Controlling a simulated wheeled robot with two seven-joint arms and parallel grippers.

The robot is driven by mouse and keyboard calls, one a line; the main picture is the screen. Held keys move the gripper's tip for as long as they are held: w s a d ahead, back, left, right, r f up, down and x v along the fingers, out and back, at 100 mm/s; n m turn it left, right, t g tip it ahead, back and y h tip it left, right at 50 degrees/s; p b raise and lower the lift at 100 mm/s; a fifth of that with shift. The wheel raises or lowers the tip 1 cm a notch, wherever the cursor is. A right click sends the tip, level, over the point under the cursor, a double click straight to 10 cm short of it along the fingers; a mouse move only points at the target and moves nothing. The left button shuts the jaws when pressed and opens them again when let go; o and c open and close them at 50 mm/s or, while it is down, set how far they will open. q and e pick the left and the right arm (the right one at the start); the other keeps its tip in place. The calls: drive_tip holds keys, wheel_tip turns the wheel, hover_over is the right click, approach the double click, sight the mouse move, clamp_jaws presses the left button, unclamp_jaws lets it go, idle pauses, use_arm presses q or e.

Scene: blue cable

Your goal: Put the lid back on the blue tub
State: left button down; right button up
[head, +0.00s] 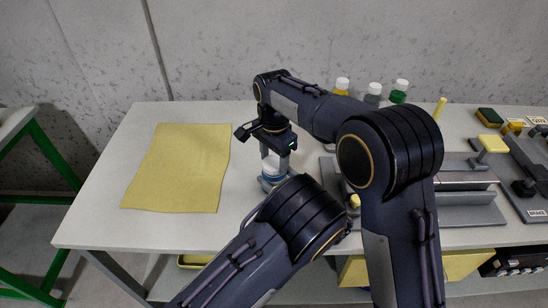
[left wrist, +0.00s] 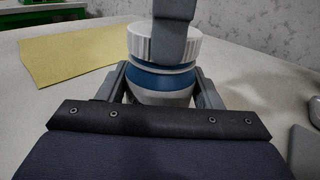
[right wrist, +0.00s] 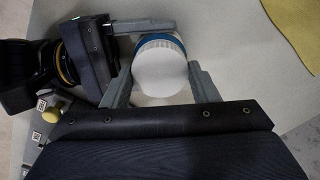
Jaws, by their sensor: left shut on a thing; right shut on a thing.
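The blue tub (left wrist: 160,84), a pale round tub with a blue band, stands upright on the table; it also shows small in the head view (head: 268,184). My left gripper (head: 272,186) is shut on it from both sides, partly hidden by my left arm. The white ribbed lid (left wrist: 148,44) is directly above the tub's blue band, in line with it. Its flat top shows in the right wrist view (right wrist: 160,72). My right gripper (head: 277,160) points down from above and is shut on the lid. I cannot tell whether the lid is fully seated.
A yellow sheet (head: 180,168) lies on the table (head: 110,190) to the left. A grey fixture (head: 470,212) and a dark panel (head: 525,190) fill the right side.

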drive_tip(key=o, duration=1)
drive_tip(key=shift+c, duration=0.2)
drive_tip(key=shift+r, duration=2.25)
drive_tip(key=shift+c, duration=0.5)
